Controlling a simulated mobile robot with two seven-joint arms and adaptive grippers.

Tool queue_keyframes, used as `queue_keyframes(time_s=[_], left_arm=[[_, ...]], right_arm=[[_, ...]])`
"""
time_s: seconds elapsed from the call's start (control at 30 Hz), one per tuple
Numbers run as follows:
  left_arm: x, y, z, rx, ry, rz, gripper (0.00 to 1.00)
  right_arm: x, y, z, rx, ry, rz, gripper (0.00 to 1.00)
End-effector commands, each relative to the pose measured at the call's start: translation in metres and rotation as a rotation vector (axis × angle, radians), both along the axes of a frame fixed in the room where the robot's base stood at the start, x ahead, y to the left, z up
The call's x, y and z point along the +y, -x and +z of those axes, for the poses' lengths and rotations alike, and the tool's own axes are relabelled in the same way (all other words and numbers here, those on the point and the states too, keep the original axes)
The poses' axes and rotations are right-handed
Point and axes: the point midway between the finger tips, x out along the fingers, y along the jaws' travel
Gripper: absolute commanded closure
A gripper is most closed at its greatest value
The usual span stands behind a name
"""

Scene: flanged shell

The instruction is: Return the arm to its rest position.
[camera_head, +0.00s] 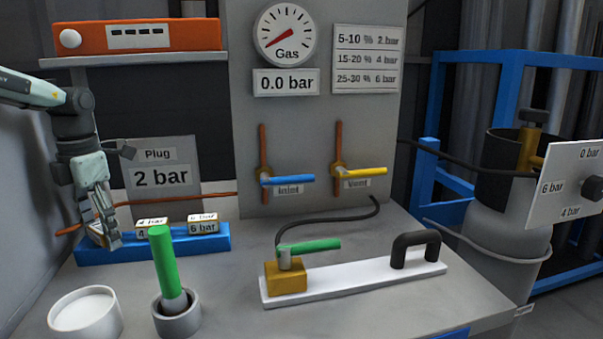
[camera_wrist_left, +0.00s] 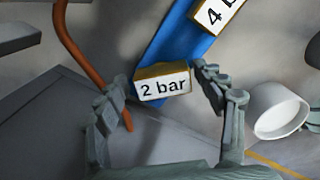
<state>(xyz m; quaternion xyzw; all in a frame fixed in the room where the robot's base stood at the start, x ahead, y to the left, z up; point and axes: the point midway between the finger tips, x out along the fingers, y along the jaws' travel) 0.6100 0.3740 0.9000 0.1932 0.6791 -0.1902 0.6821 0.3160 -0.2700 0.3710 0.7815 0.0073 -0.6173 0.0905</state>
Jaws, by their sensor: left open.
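My left gripper (camera_head: 108,232) is at the left end of the blue holder (camera_head: 160,248) on the bench. In the left wrist view the gripper (camera_wrist_left: 170,95) is open, with its fingers apart on either side of the 2 bar plug (camera_wrist_left: 163,84). I cannot tell whether a fingertip touches it. The 2 bar plug sits at the end of the blue holder, which also shows in the wrist view (camera_wrist_left: 172,40). The 4 bar plug (camera_head: 151,224) and 6 bar plug (camera_head: 202,223) stand in the holder to the right. My right gripper is not in view.
A green-handled tool (camera_head: 164,262) stands in a grey cup (camera_head: 178,318), beside a white round container (camera_head: 85,315). A white plate with a black handle (camera_head: 345,280) lies to the right. An orange cable (camera_head: 170,200) runs behind the holder. A shelf (camera_head: 135,58) hangs above.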

Motion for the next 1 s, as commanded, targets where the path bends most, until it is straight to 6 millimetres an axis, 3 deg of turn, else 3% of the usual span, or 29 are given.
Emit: queue_keyframes(time_s=[0.17, 0.67, 0.83, 0.9, 1.0], left_arm=[[0.0, 0.0, -0.003, 0.001, 0.0, 0.0, 0.31], [0.0, 0.001, 0.0, 0.002, 0.0, 0.0, 0.31], [0.0, 0.0, 0.011, 0.001, -0.001, 0.0, 0.31], [0.0, -0.001, 0.027, -0.003, -0.001, 0.0, 0.31], [0.0, -0.001, 0.045, -0.004, 0.0, 0.001, 0.31]], right_arm=[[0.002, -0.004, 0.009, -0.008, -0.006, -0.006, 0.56], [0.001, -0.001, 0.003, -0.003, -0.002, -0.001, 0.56], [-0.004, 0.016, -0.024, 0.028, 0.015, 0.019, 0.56], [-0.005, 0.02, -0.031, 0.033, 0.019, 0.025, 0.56], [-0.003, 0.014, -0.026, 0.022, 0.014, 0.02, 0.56]])
